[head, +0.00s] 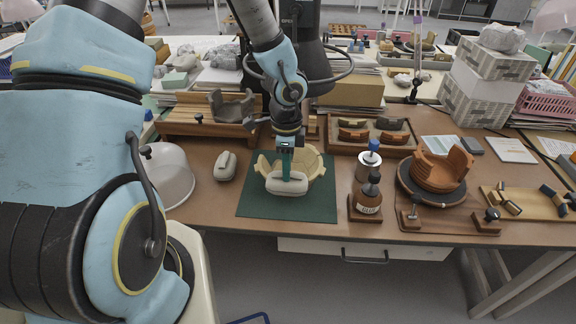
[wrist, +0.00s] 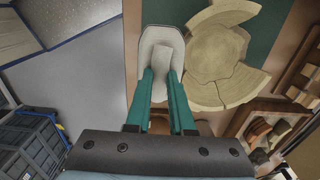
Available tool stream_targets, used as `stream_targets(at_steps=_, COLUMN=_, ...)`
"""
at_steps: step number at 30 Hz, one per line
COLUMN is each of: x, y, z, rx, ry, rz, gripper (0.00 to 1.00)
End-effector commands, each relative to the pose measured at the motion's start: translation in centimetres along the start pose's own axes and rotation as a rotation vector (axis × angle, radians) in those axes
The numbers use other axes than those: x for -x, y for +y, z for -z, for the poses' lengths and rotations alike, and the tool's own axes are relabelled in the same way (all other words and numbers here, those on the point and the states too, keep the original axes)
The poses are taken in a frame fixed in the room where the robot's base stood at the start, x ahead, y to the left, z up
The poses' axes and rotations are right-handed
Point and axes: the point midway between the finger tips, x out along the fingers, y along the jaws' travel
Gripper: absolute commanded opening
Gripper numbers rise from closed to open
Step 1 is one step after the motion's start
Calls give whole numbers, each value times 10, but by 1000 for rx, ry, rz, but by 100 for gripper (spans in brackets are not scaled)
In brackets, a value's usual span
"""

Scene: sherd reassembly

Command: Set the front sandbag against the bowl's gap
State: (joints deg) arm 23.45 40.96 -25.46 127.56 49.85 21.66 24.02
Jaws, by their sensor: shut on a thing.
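The cream bowl (head: 312,164), built from sherds, stands on a green mat (head: 310,208). In the wrist view the bowl (wrist: 215,55) shows a flat base with wall pieces around it. My gripper (head: 288,176) points down at the front of the bowl. It is shut on a pale sandbag (head: 287,187), which also shows between the teal fingers in the wrist view (wrist: 161,38). The sandbag is at the bowl's front side, very close to the wall; whether it touches the bowl or the mat I cannot tell. A second sandbag (head: 225,166) lies on the table left of the mat.
A glue bottle (head: 368,200) and a white-topped canister (head: 369,165) stand right of the mat. Farther right is an orange pot (head: 440,169) on a turntable. A sherd tray (head: 345,147) is behind, and a white dome (head: 168,175) is at left.

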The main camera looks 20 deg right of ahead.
Motion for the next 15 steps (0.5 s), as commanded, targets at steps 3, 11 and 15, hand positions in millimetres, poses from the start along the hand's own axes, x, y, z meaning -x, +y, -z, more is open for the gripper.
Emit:
stream_targets(at_steps=3, x=-12, y=0, z=0, rx=0, ry=0, rz=0, gripper=0)
stream_targets(at_steps=11, x=-36, y=0, z=0, rx=1, ry=0, rz=1, gripper=0)
stream_targets(at_steps=15, x=-49, y=0, z=0, rx=0, ry=0, rz=1, gripper=0)
